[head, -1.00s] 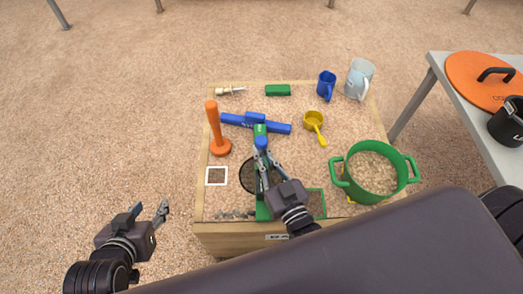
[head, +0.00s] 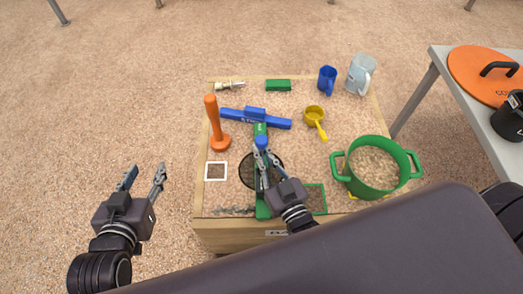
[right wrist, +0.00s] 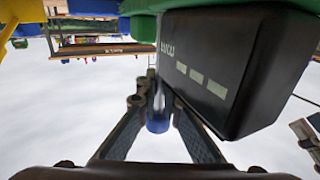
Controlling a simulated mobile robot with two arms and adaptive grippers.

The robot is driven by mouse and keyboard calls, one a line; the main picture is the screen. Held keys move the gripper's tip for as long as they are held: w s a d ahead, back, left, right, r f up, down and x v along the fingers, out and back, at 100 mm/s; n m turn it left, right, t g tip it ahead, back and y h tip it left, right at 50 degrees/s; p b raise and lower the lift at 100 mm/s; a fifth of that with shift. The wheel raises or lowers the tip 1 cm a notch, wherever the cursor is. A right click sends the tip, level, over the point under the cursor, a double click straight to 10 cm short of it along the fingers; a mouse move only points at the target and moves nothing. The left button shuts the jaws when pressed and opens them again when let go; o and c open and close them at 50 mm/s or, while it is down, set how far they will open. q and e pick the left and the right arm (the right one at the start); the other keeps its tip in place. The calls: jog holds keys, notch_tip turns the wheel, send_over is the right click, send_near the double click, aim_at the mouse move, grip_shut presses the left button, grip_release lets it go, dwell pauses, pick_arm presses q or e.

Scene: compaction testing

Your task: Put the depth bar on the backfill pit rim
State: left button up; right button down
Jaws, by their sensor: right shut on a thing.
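A long green bar (head: 263,208) with a blue knob (head: 262,142) lies lengthwise across the dark round pit (head: 247,170) in the sand-topped bench; I take it for the depth bar. My right gripper (head: 263,150) is shut on the blue knob. The knob also shows between the fingertips in the right wrist view (right wrist: 158,122). The gripper and bar hide part of the pit rim. I cannot tell whether the bar touches the rim or hangs just above it. My left gripper (head: 144,178) is open and empty, left of the bench.
A blue bar (head: 282,124) lies just beyond the green bar. A green pot (head: 370,192), yellow scoop (head: 314,115), blue mug (head: 327,78) and clear jug (head: 360,75) are right. A white square frame (head: 216,171) lies left of the pit.

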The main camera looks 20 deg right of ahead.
pick_arm(q)
jog(key=shift+w+d+r+t, duration=0.15)
jog(key=shift+w+r+t, duration=0.2)
jog(key=shift+r, duration=0.2)
pick_arm(e)
jog(key=shift+f, duration=0.2)
dwell(0.3)
pick_arm(q)
jog(key=shift+w+r, duration=0.25)
jog(key=shift+r, duration=0.1)
pick_arm(e)
jog(key=shift+f, duration=0.1)
pick_arm(q)
jog(key=shift+d, duration=0.1)
pick_arm(e)
jog(key=c, duration=2.5)
grip_release()
jog(key=shift+o, duration=0.2)
pick_arm(q)
jog(key=shift+s+f, duration=0.1)
pick_arm(e)
jog(key=o, duration=0.6)
jog(key=shift+c, duration=0.2)
pick_arm(q)
jog(key=shift+s+f, duration=0.1)
jog(key=shift+f, duration=0.05)
pick_arm(e)
jog(key=shift+f, duration=0.15)
jog(key=shift+c, duration=0.3)
